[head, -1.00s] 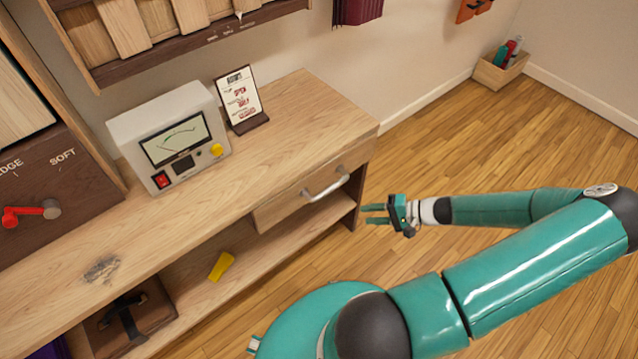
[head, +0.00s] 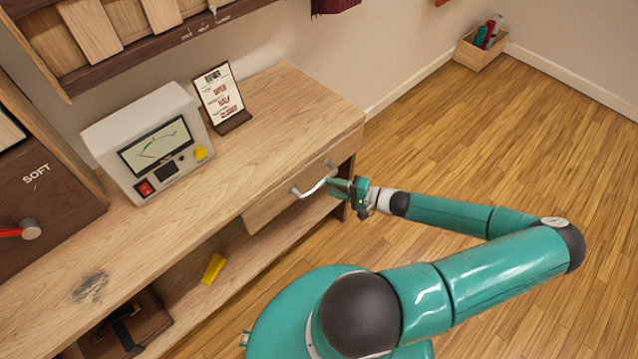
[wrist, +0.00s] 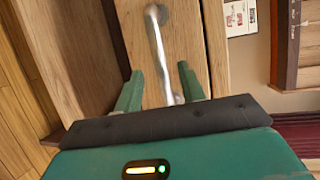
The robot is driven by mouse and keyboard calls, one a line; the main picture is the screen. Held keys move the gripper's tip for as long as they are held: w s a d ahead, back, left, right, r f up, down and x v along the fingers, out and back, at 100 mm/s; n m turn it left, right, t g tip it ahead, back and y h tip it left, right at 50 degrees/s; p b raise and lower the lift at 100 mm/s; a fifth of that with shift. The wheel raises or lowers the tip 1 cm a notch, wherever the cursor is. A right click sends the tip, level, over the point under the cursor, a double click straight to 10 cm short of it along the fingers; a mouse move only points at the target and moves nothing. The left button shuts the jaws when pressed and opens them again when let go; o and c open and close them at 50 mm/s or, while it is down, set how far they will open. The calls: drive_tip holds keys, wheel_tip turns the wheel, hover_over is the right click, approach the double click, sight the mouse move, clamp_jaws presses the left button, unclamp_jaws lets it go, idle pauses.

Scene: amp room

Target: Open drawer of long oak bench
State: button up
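The long oak bench (head: 245,150) runs along the wall in the head view. Its drawer (head: 268,208) sits under the top near the right end and looks shut. A silver bar handle (head: 318,186) is on the drawer front; it also shows in the wrist view (wrist: 158,45). My gripper (head: 338,187) is at the right end of the handle. In the wrist view my gripper (wrist: 160,85) has its two fingers apart, with the handle running between them. I see gaps beside the handle, so the fingers do not look closed on it. Contact cannot be told.
A meter box (head: 150,140) and a small sign (head: 219,95) stand on the bench. A yellow object (head: 213,269) and a brown case (head: 135,325) are on the lower shelf. A wooden box (head: 480,50) stands by the far wall. The floor right of the bench is clear.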

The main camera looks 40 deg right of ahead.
sight(320, 183)
drive_tip(key=x, duration=0.5)
drive_tip(key=shift+w+a, duration=0.1)
drive_tip(key=shift+w, duration=0.05)
drive_tip(key=shift+c, duration=0.2)
clamp_jaws()
